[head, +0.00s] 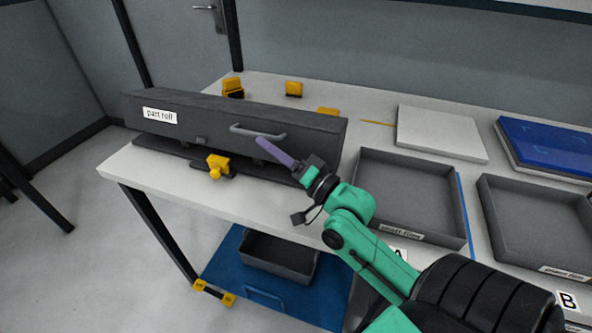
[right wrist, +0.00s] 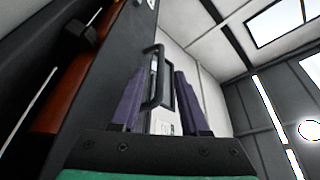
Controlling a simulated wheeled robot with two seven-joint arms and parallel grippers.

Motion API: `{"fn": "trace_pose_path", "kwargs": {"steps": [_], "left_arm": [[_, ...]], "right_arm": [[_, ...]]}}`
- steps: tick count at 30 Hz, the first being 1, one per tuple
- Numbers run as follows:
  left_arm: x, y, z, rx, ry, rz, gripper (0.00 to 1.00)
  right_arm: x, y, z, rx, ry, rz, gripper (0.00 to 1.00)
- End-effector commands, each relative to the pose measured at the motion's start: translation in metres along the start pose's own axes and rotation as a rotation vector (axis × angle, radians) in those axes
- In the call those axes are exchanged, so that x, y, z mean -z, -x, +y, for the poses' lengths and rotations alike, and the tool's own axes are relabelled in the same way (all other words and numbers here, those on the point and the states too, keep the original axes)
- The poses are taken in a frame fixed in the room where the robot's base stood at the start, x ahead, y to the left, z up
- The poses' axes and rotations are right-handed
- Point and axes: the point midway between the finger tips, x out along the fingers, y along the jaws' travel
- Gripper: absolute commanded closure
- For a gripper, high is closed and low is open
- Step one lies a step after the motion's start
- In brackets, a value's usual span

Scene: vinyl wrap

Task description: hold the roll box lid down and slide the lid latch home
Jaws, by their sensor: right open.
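The long dark grey roll box (head: 205,122), labelled "part roll", lies along the left part of the table. Its lid carries a grey bar handle (head: 258,131) on the front face. The handle also shows in the right wrist view (right wrist: 158,75), between my finger outlines; I cannot tell whether the fingers reach around it. A yellow latch piece (head: 217,166) sits low on the box's front, left of my gripper. My right gripper (head: 270,148), with purple fingers, is open just in front of the box, near the handle. My left gripper is not in view.
Two shallow grey trays (head: 409,196) (head: 540,225) stand right of the box. A white slab (head: 440,134) and a blue pack (head: 548,146) lie behind them. Small yellow pieces (head: 293,88) stand behind the box. A dark bin (head: 278,256) sits below the table on a blue surface.

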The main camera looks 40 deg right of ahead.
Motion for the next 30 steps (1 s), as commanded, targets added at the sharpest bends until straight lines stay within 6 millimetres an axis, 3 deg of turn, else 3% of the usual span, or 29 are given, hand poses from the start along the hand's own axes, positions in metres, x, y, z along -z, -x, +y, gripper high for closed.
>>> {"fn": "trace_pose_path", "kwargs": {"steps": [3, 15, 30], "left_arm": [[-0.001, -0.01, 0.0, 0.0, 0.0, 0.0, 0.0], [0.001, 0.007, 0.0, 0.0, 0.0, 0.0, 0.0], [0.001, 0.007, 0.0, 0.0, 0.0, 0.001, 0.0]], "right_arm": [[-0.004, 0.022, 0.003, -0.003, 0.0, -0.006, 0.55], [0.0, 0.074, -0.001, -0.002, -0.001, -0.003, 0.55], [0.0, 0.077, -0.001, 0.001, 0.0, -0.001, 0.55]]}}
